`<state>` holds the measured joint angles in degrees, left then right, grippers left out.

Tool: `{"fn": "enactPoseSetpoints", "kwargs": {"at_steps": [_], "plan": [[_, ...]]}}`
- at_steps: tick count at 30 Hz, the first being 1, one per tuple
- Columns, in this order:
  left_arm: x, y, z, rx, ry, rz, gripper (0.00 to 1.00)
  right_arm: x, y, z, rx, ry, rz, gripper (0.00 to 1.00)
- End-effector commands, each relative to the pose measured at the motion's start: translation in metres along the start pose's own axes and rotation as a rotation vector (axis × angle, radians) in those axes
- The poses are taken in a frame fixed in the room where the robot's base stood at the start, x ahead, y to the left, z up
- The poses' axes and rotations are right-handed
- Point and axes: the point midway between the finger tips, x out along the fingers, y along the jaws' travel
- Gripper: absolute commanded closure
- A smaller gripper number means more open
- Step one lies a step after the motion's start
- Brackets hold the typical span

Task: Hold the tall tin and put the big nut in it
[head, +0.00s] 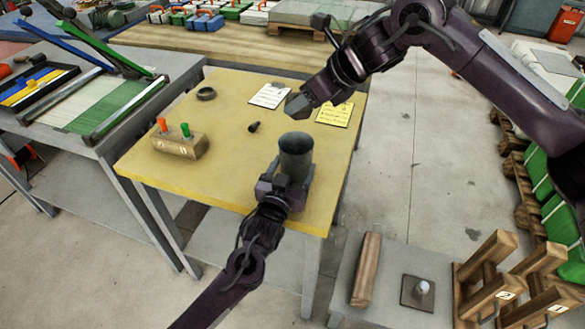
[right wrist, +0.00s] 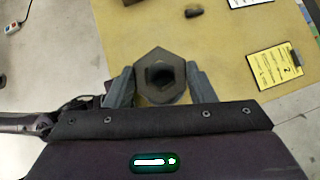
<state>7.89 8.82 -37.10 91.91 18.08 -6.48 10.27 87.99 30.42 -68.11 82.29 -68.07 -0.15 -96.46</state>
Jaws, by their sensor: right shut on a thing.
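The tall tin (head: 296,158), a dark grey open cylinder, stands upright near the front right edge of the yellow-topped table (head: 220,170). My left gripper (head: 284,183) is low at its near side, with the fingers by its wall; whether they press on it I cannot tell. My right gripper (head: 297,106) is above and beyond the tin's mouth, apart from it. The tin's lower part is partly hidden by my left gripper.
On the table are a block with orange and green pegs (head: 180,147), a dark ring (head: 206,93), a small dark piece (head: 254,127), a white note (head: 270,96) and a yellow note (head: 335,115). A grey bench (head: 110,130) adjoins on the left. Wooden stands (head: 510,275) are lower right.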

Motion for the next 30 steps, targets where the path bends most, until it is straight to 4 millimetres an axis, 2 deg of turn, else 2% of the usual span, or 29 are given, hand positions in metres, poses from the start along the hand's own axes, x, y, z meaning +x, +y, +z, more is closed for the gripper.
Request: {"fn": "enactPoseSetpoints", "kwargs": {"at_steps": [1, 5, 6, 30], "plan": [[-0.0001, -0.0001, 0.0, 0.0, 0.0, 0.0, 0.36, -0.0007, 0.0, 0.0012, -0.001, -0.003, -0.001, 0.83], [-0.0002, -0.0001, 0.0, 0.0, 0.0, 0.0, 0.53, -0.0007, 0.0, 0.0012, -0.001, -0.003, -0.001, 0.83], [-0.0002, -0.0002, 0.0001, 0.0, 0.0, 0.0, 0.54, -0.0007, -0.0001, 0.0012, -0.001, -0.003, -0.001, 0.83], [-0.0002, -0.0001, 0.0002, 0.0, -0.001, 0.0, 0.54, 0.0051, 0.0005, 0.0028, 0.0, -0.003, 0.0, 0.83]]}}
